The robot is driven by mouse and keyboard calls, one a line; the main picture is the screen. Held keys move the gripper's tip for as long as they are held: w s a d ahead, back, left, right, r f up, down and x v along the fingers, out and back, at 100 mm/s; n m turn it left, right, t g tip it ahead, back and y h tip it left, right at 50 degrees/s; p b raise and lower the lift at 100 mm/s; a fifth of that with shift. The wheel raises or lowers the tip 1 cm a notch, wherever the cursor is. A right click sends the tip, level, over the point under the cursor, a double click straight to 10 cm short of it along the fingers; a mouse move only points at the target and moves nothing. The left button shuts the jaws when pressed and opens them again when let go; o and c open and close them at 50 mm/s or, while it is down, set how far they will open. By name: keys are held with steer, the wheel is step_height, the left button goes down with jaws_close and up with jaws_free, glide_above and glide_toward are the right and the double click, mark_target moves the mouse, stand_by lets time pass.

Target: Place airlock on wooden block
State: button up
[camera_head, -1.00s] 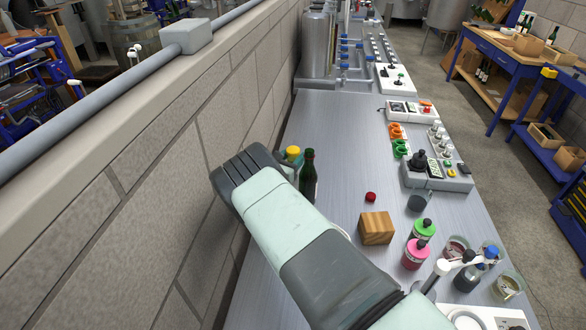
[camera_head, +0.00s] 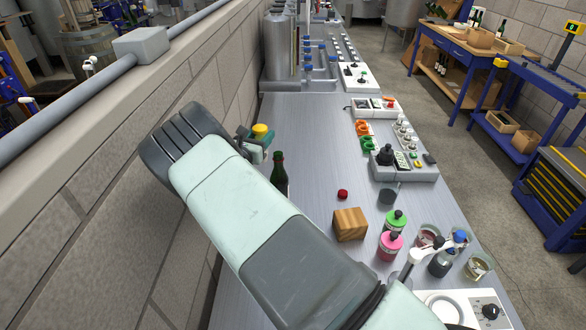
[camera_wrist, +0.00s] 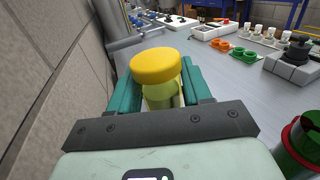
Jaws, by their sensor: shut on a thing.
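The airlock, a piece with a round yellow cap and a see-through yellow-green body, is in my gripper (camera_wrist: 165,92). In the wrist view its yellow cap (camera_wrist: 156,66) stands above the two teal fingers, which are closed around its body. In the head view the cap (camera_head: 261,129) shows beside the wall, behind the green bottle; its lower end is hidden. The wooden block (camera_head: 350,225) sits on the bench, to the right of and nearer than the airlock, with nothing on top. It is out of the wrist view.
A dark green bottle (camera_head: 280,172) stands close to my gripper. A small red cap (camera_head: 343,194) lies behind the block. Green-topped (camera_head: 394,222) and pink (camera_head: 390,246) bottles and several cups stand right of it. The wall (camera_head: 205,90) borders the left. Bare bench (camera_head: 315,125) lies in the middle.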

step_height(320, 180, up, 12)
steer(key=shift+f, duration=0.25)
steer(key=shift+s+d+r, duration=0.15)
steer(key=shift+d+r, duration=0.05)
steer(key=shift+d, duration=0.35)
steer(key=s+d, duration=1)
steer(key=d, duration=0.3)
steer(key=s+d, duration=1)
steer(key=d, duration=0.2)
step_height(320, 180, down, 15)
steer(key=shift+w+f, duration=0.1)
steer(key=shift+w, duration=0.05)
